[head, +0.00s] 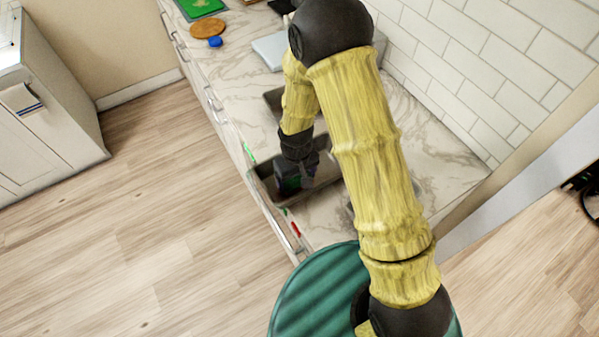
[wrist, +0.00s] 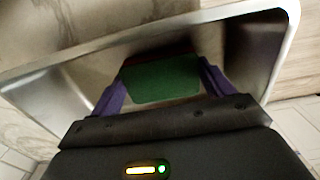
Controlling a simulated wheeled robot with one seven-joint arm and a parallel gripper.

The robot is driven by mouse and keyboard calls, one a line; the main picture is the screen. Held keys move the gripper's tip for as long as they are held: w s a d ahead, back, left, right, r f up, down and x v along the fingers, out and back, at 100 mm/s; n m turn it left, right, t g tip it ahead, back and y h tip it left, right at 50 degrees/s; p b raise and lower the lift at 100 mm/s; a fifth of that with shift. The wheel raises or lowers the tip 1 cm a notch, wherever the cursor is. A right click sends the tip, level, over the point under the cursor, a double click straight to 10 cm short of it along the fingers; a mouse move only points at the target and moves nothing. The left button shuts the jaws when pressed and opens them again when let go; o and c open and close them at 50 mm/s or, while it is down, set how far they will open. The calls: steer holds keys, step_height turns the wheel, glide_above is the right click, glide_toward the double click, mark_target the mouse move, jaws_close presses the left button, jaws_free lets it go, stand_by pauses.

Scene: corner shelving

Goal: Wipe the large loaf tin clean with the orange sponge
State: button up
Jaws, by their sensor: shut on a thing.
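My gripper (wrist: 162,92) has purple fingers shut on a green block (wrist: 165,80) with a thin reddish-brown far edge. It may be the sponge; no plain orange face shows. In the head view, my gripper (head: 292,182) points down into a metal, straight-sided basin (head: 262,168) at the counter's front. The wrist view shows the basin's grey wall (wrist: 45,90) and pale rim around the block. I cannot tell whether this is the large loaf tin or a sink, or whether the block touches its floor. My arm hides part of it.
A marbled counter (head: 235,75) runs back along a white tiled wall. A grey box-like thing (head: 269,50), a blue item (head: 215,42), a round brown board (head: 207,28) and a green item (head: 200,6) lie farther back. Small green and red items (head: 295,229) lie near the front edge.

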mark_target(309, 175)
steer(key=shift+d, duration=0.1)
stand_by(0.3)
steer(key=shift+w+d+f, duration=0.1)
steer(key=shift+w+d, duration=0.3)
steer(key=shift+d, duration=0.35)
steer(key=shift+w+d, duration=0.35)
steer(key=shift+d, duration=0.35)
steer(key=shift+d, duration=0.1)
steer(key=shift+w+d, duration=0.45)
steer(key=shift+d, duration=0.35)
steer(key=shift+w+d, duration=0.45)
steer(key=shift+d, duration=0.35)
steer(key=shift+w+d, duration=0.1)
steer(key=shift+w, duration=0.25)
